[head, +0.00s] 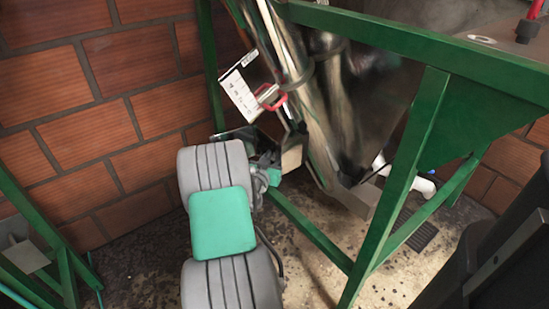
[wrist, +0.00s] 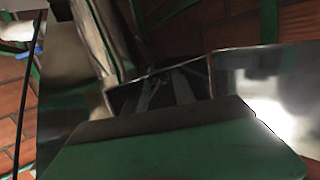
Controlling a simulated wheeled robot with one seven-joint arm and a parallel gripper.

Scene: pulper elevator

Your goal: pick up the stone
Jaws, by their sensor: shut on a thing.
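I cannot make out a stone in either view. My gripper and its fingertips do not show clearly in the head view or the wrist view, so anything between the jaws is hidden from me.
A green frame (head: 400,175) surrounds a slanted metal tube (head: 300,90). A red handle (head: 270,97) sits beside it. Some speckled floor (head: 400,275) is open.

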